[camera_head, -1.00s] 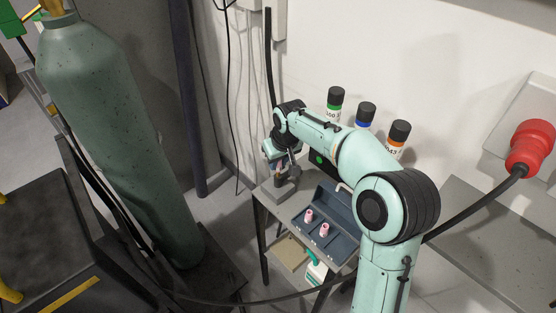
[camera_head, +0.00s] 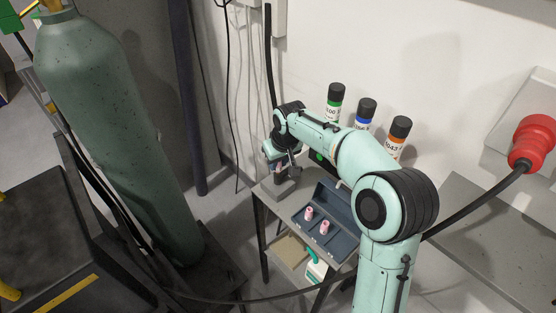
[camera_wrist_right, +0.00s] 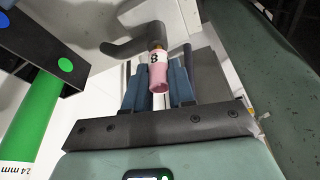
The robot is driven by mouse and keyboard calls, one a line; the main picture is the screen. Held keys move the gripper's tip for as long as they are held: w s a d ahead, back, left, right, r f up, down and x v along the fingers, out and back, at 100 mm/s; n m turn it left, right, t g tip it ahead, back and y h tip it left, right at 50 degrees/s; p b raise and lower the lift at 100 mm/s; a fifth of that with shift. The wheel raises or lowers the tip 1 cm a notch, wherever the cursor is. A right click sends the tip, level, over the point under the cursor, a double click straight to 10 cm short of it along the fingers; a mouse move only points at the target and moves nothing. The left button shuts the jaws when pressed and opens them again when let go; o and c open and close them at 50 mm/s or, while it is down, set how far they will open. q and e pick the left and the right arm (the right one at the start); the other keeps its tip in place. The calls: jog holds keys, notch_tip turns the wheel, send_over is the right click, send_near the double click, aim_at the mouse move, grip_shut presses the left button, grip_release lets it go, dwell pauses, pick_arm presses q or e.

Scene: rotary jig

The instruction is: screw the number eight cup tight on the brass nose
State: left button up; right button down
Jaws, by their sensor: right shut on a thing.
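The number eight cup (camera_wrist_right: 159,77) is pink, with a black 8 on its side. In the right wrist view it sits between the fingers of my right gripper (camera_wrist_right: 159,88), which is shut on it. Its upper end meets the brass nose (camera_wrist_right: 157,46), of which only a sliver shows under the grey torch head (camera_wrist_right: 138,40). Whether the cup is seated fully cannot be told. In the head view my right gripper (camera_head: 281,160) is small at the far left of the bench, and the cup there is hidden. My left gripper is not in view.
Two other pink cups (camera_head: 309,213) (camera_head: 324,227) stand in a blue-grey tray (camera_head: 334,206) on the small bench (camera_head: 284,213). Several black-capped tubes (camera_head: 365,112) stand behind my right arm. A green gas cylinder (camera_head: 115,140) is at left. A black cable crosses low in front.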

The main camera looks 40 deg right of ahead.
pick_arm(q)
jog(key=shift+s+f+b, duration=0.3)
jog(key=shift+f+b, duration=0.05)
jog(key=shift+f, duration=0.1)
pick_arm(e)
jog(key=shift+f, duration=0.75)
jog(key=m, duration=0.3)
jog(key=m+h, duration=0.1)
jog(key=m, duration=0.2)
jog(key=shift+a+g+h, duration=0.1)
jog(key=shift+g+h, duration=0.2)
jog(key=shift+g, duration=0.1)
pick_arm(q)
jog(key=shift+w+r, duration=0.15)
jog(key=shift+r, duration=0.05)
pick_arm(e)
jog(key=m+g+h, duration=0.1)
jog(key=m, duration=0.4)
jog(key=m+g+p, duration=0.1)
jog(key=m, duration=0.2)
jog(key=shift+r, duration=0.1)
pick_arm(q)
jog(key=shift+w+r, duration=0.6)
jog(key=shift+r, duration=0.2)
pick_arm(e)
jog(key=shift+m+g, duration=0.3)
jog(key=shift+m, duration=0.7)
jog(key=c, duration=0.9)
grip_release()
